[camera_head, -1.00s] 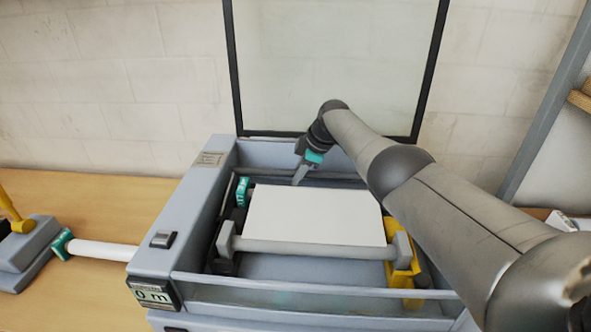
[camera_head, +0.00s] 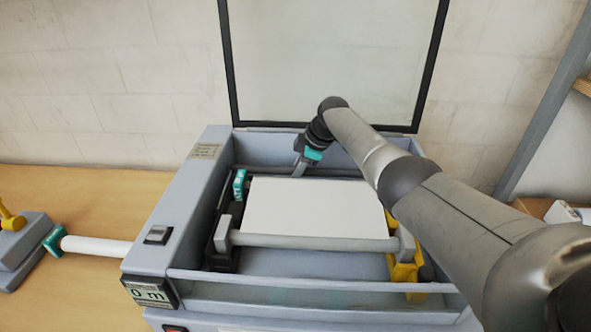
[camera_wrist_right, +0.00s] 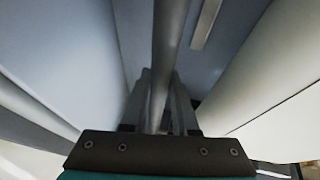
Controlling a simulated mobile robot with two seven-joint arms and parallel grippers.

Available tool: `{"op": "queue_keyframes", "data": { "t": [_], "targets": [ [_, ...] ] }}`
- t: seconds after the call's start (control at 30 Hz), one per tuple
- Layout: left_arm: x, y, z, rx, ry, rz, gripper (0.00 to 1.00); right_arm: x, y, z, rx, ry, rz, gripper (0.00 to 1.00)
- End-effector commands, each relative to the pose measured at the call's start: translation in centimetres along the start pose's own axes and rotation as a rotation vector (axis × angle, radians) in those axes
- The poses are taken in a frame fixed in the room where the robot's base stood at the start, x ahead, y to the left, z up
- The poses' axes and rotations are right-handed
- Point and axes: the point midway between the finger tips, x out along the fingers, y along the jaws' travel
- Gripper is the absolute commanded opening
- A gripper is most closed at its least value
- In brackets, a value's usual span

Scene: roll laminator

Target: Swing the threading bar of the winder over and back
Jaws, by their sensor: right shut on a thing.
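The winder sits in the open grey laminator (camera_head: 195,195), with a wide white web or roll (camera_head: 315,208) in the middle. A thin grey bar (camera_head: 268,171), which looks like the threading bar, runs crosswise behind the white web. My right gripper (camera_head: 298,172) reaches down at the back and is shut on this bar. In the right wrist view the bar (camera_wrist_right: 168,45) passes between the fingers, with the white surface beside it. The fingertips are partly hidden. My left gripper is in neither view.
A second grey bar (camera_head: 315,243) with end blocks lies in front of the web. A yellow part (camera_head: 405,272) is at its right end. The glazed lid (camera_head: 330,60) stands open behind. A white roll (camera_head: 97,247) with a teal end lies at left.

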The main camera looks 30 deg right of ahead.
Motion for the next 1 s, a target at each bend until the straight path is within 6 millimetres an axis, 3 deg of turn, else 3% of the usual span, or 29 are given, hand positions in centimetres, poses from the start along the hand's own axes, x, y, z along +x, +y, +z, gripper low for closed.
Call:
{"op": "queue_keyframes", "data": {
  "t": [0.43, 0.47, 0.7, 1.0],
  "targets": [
    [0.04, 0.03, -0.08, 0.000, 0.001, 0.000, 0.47, 0.25, -0.15, 0.28, 0.001, -0.005, -0.001, 0.00],
    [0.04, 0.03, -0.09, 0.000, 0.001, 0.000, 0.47, 0.26, -0.16, 0.29, 0.001, -0.005, -0.001, 0.29],
    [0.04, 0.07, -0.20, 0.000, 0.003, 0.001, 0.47, 0.19, -0.15, 0.19, 0.001, -0.003, -0.002, 0.56],
    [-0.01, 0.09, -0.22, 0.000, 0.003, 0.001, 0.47, 0.04, -0.13, 0.12, 0.000, -0.002, -0.002, 0.57]
  ]
}}
